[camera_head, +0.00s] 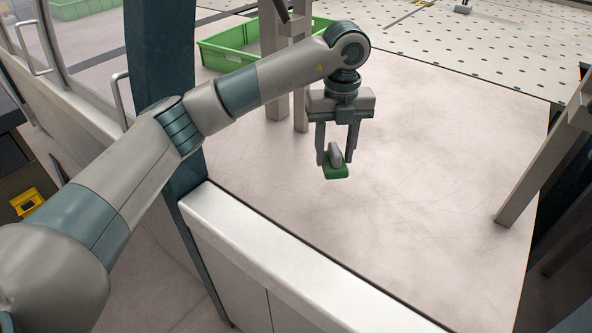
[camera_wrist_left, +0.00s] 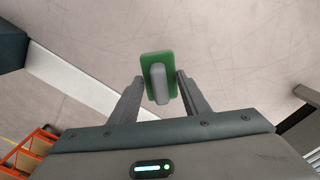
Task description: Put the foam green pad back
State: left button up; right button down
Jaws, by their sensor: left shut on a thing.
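The foam green pad (camera_head: 336,172) is a small green block with a grey handle on top. My left gripper (camera_head: 336,158) points down and is shut on the grey handle, with the green part below the fingertips. The pad hangs over the pale table (camera_head: 420,200); I cannot tell how far above it. In the left wrist view the pad (camera_wrist_left: 150,70) shows between the two fingers (camera_wrist_left: 158,85), its grey handle toward the camera. My right gripper is not in view.
A green crate (camera_head: 228,52) stands at the back left of the table, partly behind my left arm. Grey posts (camera_head: 300,100) rise near it, and another slanted post (camera_head: 535,170) is at right. A perforated plate (camera_head: 480,40) lies behind. The table's middle is clear.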

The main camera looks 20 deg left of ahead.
pick_arm(q)
jog(key=a+f+p, duration=0.1)
jog(key=a, duration=0.2)
jog(key=w+a+f+p, duration=0.1)
jog(key=a+f, duration=0.1)
jog(key=a, duration=0.1)
jog(key=w+a+f+p, duration=0.1)
jog(key=a+f+p, duration=0.1)
jog(key=a, duration=0.1)
jog(key=shift+a+f, duration=0.15)
jog(key=shift+f, duration=0.05)
jog(key=shift+a+f, duration=0.1)
jog(key=shift+f, duration=0.1)
jog(key=shift+f+p, duration=0.55)
jog(key=shift+p, duration=0.15)
notch_tip(320, 180, down, 2)
jog(key=shift+f+p, duration=0.1)
jog(key=shift+p, duration=0.45)
jog(key=shift+f, duration=0.3)
jog(key=shift+f, duration=0.1)
